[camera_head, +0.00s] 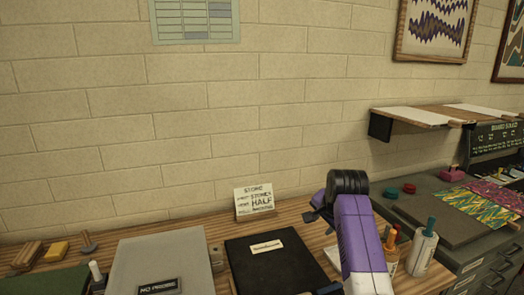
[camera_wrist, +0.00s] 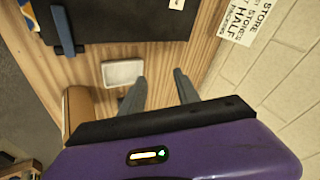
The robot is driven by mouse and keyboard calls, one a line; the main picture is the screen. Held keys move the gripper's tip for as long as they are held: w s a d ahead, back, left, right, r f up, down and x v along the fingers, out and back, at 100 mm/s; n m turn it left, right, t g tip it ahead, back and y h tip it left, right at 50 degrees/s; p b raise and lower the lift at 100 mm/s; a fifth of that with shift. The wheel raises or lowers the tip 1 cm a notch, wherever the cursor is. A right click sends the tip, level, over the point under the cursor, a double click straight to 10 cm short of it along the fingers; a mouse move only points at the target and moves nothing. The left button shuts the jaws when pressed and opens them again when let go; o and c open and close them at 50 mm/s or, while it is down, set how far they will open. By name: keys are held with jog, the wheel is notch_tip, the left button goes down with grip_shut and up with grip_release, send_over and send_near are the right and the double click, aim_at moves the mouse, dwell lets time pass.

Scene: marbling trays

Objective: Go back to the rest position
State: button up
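My gripper (camera_head: 318,207) is at the end of my purple arm, above the wooden counter (camera_head: 297,212) and right of a small lettered sign (camera_head: 254,202). In the wrist view my gripper (camera_wrist: 160,84) has its two grey fingers apart, with only bare wood showing between them. It holds nothing. A small white rectangular dish (camera_wrist: 123,73) lies on the counter beside the fingers. The sign also shows in the wrist view (camera_wrist: 246,20), at the top right.
A black flat case (camera_head: 262,265) and a grey box (camera_head: 165,262) lie on the counter. Bottles (camera_head: 424,247) stand close right of my arm. A wall shelf (camera_head: 425,117) juts out at the right.

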jog(key=s+d+f+n+t, duration=0.2)
jog(key=s+f+n+t, duration=0.25)
jog(key=s, duration=0.45)
jog(key=s+d+f+n+t, duration=0.1)
jog(key=s+f+n+t, duration=0.3)
jog(key=s, duration=0.5)
jog(key=s+r+n, duration=0.1)
jog(key=s, duration=2.1)
jog(key=s+a+r+n, duration=0.1)
jog(key=s+r, duration=0.1)
jog(key=s, duration=2)
jog(key=shift+a+r+g, duration=0.15)
jog(key=shift+a+g, duration=0.1)
jog(key=shift+g, duration=0.1)
jog(key=shift+s, duration=0.1)
